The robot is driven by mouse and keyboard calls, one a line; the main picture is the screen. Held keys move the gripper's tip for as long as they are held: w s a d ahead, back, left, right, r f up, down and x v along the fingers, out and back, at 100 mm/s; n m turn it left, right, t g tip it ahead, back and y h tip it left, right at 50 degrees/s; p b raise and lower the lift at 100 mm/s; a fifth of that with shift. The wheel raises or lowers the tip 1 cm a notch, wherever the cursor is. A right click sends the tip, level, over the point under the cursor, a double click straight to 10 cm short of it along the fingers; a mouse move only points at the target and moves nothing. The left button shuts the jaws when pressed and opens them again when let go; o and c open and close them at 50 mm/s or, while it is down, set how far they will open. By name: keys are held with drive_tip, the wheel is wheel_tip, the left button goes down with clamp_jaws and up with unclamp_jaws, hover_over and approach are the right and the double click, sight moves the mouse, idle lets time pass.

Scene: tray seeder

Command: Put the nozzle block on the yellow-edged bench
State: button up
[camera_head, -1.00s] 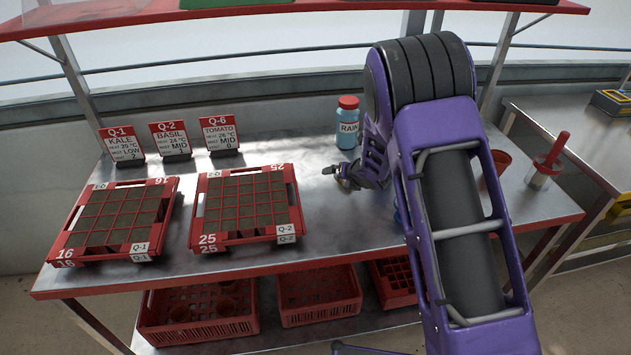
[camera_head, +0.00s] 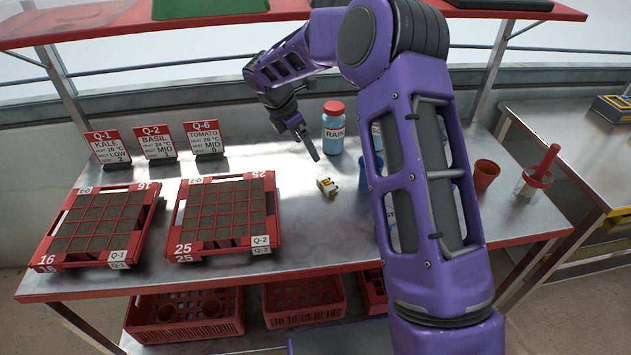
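A small white-and-yellow piece with dark parts, which looks like the nozzle block (camera_head: 327,187), lies on the red-edged metal bench (camera_head: 300,232), right of the trays. My gripper (camera_head: 314,152) is above the bench, up and slightly left of the block and apart from it. It points down and is seen from the side, so its opening is unclear; no held thing shows. The yellow-edged bench (camera_head: 565,128) stands at the right, partly cut off by the frame.
Two red seed trays (camera_head: 172,247) (camera_head: 42,255) and sign cards (camera_head: 205,140) are at the left. A blue bottle (camera_head: 332,135) stands behind the block. A red cup (camera_head: 486,175) and red-handled tool (camera_head: 541,170) are at the right. A dark-and-yellow box (camera_head: 612,110) sits on the yellow-edged bench. A red shelf (camera_head: 100,22) hangs above.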

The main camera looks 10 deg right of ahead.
sight(326, 183)
drive_tip(key=x, duration=0.8)
drive_tip(key=b+x, duration=0.1)
drive_tip(key=x, duration=0.8)
drive_tip(key=shift+s+d+f, duration=0.1)
drive_tip(key=shift+s+f, duration=0.05)
drive_tip(key=shift+s, duration=0.05)
drive_tip(key=c, duration=1.5)
